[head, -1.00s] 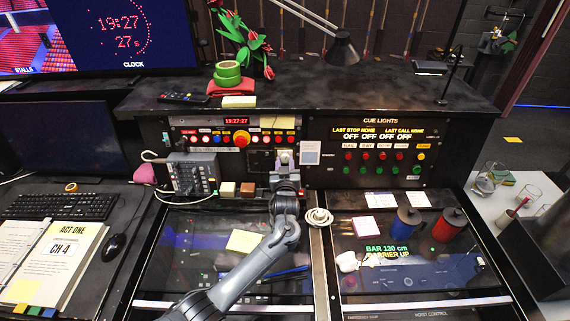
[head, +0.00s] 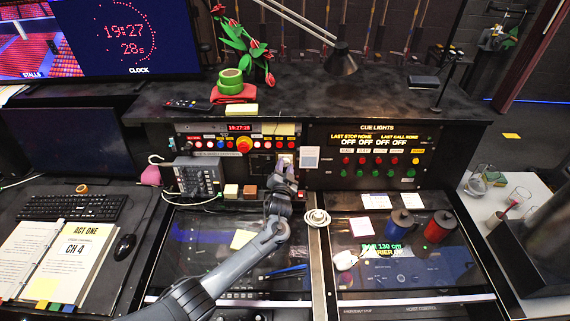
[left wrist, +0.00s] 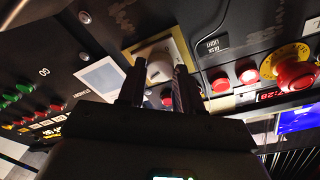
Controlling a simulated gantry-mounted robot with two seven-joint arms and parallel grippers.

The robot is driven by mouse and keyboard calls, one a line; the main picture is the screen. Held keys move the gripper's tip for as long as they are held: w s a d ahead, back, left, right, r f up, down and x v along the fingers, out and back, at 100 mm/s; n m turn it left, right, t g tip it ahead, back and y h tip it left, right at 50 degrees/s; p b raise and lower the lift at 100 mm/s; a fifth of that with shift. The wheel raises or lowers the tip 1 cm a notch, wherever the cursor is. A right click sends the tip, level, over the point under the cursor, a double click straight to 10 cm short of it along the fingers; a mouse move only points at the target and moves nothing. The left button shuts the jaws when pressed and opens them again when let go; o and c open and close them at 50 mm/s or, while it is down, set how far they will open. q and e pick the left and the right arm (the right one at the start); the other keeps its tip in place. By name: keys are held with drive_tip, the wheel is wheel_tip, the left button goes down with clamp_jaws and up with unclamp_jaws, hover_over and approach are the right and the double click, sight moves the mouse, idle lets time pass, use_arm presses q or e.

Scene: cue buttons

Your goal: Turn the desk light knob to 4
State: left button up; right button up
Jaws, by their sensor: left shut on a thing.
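The desk light knob is a pale, rounded knob (left wrist: 158,66) on a yellow-edged plate, seen in the left wrist view. In the head view my left gripper (head: 285,170) reaches up to the console front and covers most of the knob. The knob's pointer and scale numbers are too small or hidden to read. My right gripper is not in view.
A red button row (head: 267,143) and a large red button (head: 244,145) lie left of the gripper. A pale square card (head: 309,158) is close on its right. The cue lights panel (head: 375,152) is farther right.

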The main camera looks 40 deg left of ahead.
use_arm(q)
drive_tip(key=shift+r+m+p, duration=0.1)
drive_tip(key=shift+m+p, duration=0.4)
drive_tip(key=shift+m, duration=0.5)
drive_tip(key=o, duration=1)
drive_tip(key=shift+o, duration=0.2)
drive_tip(key=shift+s, duration=0.1)
drive_tip(key=shift+s+d+h, duration=0.3)
drive_tip(key=shift+s, duration=0.1)
drive_tip(key=p+v, duration=0.1)
drive_tip(key=v, duration=0.8)
drive_tip(key=shift+s+d, duration=0.15)
drive_tip(key=shift+s, duration=0.15)
